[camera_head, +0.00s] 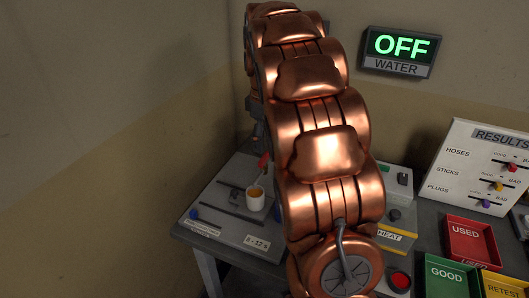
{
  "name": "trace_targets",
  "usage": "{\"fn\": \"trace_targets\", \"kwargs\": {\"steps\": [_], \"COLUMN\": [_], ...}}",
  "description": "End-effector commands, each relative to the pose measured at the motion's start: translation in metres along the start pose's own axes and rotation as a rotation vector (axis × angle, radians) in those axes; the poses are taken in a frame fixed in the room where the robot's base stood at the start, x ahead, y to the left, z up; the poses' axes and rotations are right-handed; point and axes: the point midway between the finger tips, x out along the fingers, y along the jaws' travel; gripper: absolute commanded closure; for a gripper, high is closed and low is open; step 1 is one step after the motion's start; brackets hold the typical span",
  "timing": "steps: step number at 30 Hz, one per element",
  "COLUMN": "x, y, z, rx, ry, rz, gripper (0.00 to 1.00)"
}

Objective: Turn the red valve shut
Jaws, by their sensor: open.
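My copper-coloured arm fills the middle of the head view and hides much of the bench behind it. A small dark grey part at the arm's far left edge looks like my gripper (258,131); it is open, mostly hidden behind the arm, above the back of the bench. A red round knob or button (399,281) shows on the bench at the lower right of the arm. A lit sign (398,50) on the back wall reads OFF above the word WATER.
At right are a HEAT panel (393,238), a RESULTS board (480,165) with sliders, a red USED tray (493,240) and a green GOOD tray (432,288).

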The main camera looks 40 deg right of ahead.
Motion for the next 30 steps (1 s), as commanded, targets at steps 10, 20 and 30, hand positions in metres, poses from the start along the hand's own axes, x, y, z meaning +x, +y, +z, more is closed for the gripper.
{"fn": "trace_targets", "kwargs": {"steps": [10,20,30], "x": [0.039,0.055,0.055], "y": [-0.001,-0.001,-0.001], "z": [0.000,0.000,0.000], "rx": [0.000,0.001,0.000], "ry": [-0.003,-0.001,0.000], "rz": [-0.002,-0.001,0.000], "gripper": [0.27,0.27,0.41]}}
